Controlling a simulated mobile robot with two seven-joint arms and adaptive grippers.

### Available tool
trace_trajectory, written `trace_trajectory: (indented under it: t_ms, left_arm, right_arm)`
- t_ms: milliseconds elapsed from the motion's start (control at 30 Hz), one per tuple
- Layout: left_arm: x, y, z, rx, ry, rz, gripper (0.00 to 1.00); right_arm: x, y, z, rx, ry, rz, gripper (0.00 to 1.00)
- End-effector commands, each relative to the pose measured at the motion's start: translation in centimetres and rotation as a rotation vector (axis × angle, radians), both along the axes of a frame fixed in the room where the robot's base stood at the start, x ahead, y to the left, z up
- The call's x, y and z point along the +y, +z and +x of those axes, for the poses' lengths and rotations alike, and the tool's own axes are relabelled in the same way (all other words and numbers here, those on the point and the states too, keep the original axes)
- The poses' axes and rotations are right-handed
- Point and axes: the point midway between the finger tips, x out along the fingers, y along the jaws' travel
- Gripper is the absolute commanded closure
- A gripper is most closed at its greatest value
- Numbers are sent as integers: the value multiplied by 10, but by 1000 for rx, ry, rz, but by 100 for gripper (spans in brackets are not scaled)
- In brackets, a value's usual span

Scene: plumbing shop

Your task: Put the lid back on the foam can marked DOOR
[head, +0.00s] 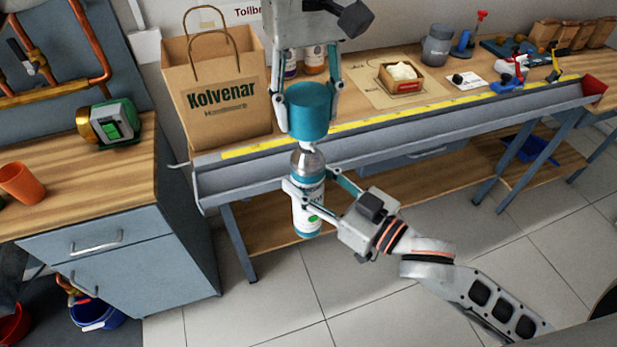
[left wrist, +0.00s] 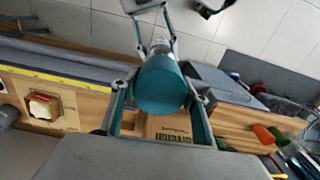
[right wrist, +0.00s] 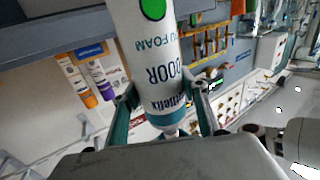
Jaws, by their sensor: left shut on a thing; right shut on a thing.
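My left gripper (head: 309,112) is shut on a teal lid (head: 308,98), held with its open side down. My right gripper (head: 311,184) is shut on the white-and-teal foam can (head: 308,218), held upright in front of the bench. In the right wrist view the can (right wrist: 158,60) shows the words DOOR and PU FOAM and a green dot. The lid is directly above the can's grey domed top (head: 308,161), close to it; I cannot tell whether they touch. The left wrist view shows the lid (left wrist: 160,85) between the fingers, covering most of the can.
A Kolvenar paper bag (head: 215,95) stands on the bench (head: 350,110) behind and left of the lid. A grey gutter (head: 430,130) runs along the bench front. A small box (head: 402,77) sits farther right.

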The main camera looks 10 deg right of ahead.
Motion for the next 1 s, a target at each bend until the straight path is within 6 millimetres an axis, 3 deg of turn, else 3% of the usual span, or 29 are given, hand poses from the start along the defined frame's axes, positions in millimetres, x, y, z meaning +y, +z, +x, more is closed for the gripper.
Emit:
trace_trajectory:
  t_ms: [500,1000]
  left_arm:
    - [0,-37,0,1,0,0,66]
    - [0,-38,-1,0,1,-1,66]
  right_arm:
    - [0,3,0,-4,1,3,100]
    - [0,3,0,-4,1,3,100]
